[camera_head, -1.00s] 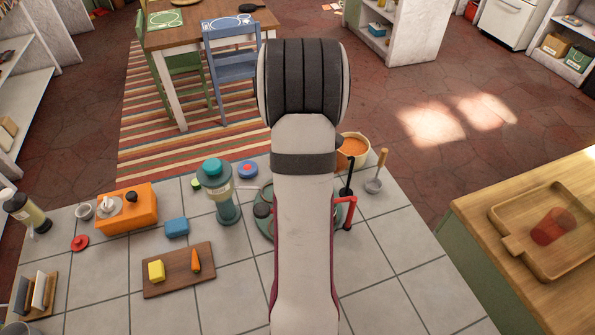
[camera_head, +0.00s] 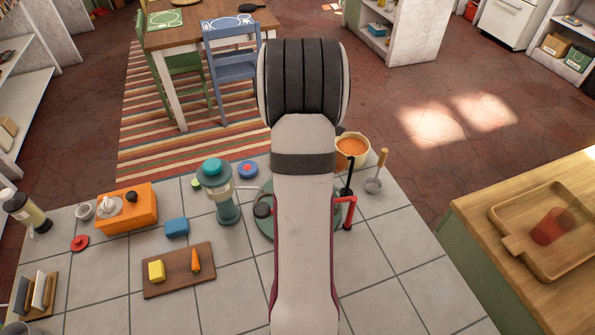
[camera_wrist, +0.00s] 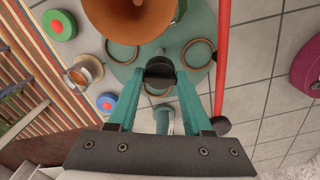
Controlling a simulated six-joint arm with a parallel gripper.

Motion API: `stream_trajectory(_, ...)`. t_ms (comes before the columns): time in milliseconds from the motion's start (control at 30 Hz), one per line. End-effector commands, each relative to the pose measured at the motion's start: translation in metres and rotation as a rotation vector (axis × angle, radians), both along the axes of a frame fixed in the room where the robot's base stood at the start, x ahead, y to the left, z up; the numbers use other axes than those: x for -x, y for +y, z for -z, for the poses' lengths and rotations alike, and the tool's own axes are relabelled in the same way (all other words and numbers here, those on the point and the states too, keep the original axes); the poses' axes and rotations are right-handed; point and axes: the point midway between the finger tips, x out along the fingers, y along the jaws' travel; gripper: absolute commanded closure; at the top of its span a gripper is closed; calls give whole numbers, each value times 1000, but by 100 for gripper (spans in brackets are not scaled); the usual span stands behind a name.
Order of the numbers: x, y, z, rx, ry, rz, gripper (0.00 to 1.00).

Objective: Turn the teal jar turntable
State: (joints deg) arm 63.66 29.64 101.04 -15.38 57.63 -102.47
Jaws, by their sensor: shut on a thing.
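My gripper (camera_wrist: 160,76) has teal fingers closed around a dark round knob (camera_wrist: 160,66) over the disc in the wrist view. My arm hides the gripper and most of the disc in the head view. An orange-filled pot (camera_head: 351,148) shows behind my arm on the right. In the wrist view, an orange bowl-like shape (camera_wrist: 135,15) overlaps the disc's far part.
A teal lantern-like jar (camera_head: 225,205) stands left of the disc. A cutting board (camera_head: 180,272) lies front left. The front right tiles are clear.

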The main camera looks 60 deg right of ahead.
Motion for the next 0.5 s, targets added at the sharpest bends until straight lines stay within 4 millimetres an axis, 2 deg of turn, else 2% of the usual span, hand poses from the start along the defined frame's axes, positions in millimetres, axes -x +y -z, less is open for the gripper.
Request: stream_trajectory(500, 0, 0, -1, 1, 0, -240, 100)
